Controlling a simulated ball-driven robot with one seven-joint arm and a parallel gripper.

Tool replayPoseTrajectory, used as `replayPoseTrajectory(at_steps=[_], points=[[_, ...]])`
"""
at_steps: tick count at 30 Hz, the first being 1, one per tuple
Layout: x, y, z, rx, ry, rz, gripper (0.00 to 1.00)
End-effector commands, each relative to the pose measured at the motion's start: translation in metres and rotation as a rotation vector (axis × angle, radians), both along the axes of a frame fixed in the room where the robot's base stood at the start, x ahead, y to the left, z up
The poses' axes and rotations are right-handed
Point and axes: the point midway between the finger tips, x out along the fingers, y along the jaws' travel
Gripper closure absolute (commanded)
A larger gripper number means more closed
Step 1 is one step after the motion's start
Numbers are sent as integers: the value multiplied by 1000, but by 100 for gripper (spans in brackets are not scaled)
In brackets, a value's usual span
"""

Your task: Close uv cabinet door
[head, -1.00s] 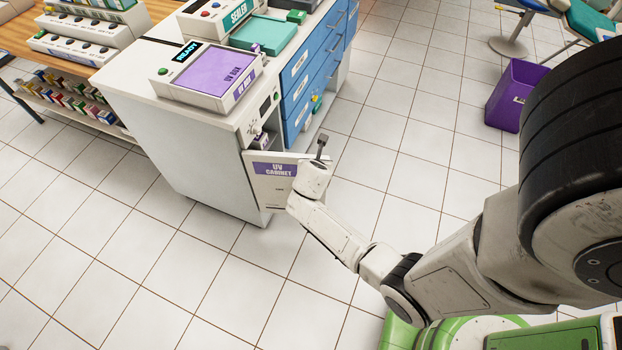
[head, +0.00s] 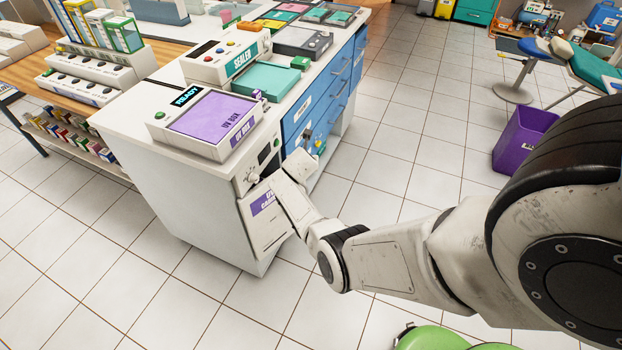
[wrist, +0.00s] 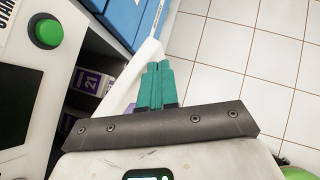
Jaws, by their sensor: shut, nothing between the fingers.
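The UV cabinet door (head: 262,232) is a white panel with a purple label, low on the near side of the white cabinet in the head view. It stands open, and my arm covers part of its label. In the wrist view the dark cabinet interior shows at left, with a purple-labelled box (wrist: 88,81) inside. My gripper (wrist: 158,68) has teal fingers, closed together and empty. They are beside a white panel edge, by the cabinet opening; I cannot tell whether they touch it. In the head view the wrist hides most of the gripper.
A UV box (head: 212,118) and a sealer (head: 226,57) stand on the cabinet top. Blue drawers (head: 320,105) are beyond the opening. A purple bin (head: 522,140) stands at right.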

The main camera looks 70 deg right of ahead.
Motion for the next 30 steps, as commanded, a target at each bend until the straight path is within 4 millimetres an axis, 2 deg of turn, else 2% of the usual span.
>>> replayPoseTrajectory(at_steps=[1, 6, 12, 30], points=[[8, -6, -5, -1, 0, -1, 100], [29, -17, -4, -1, 0, 0, 100], [44, -24, -2, 0, 0, 0, 100], [51, -26, 0, 1, 0, 0, 100]])
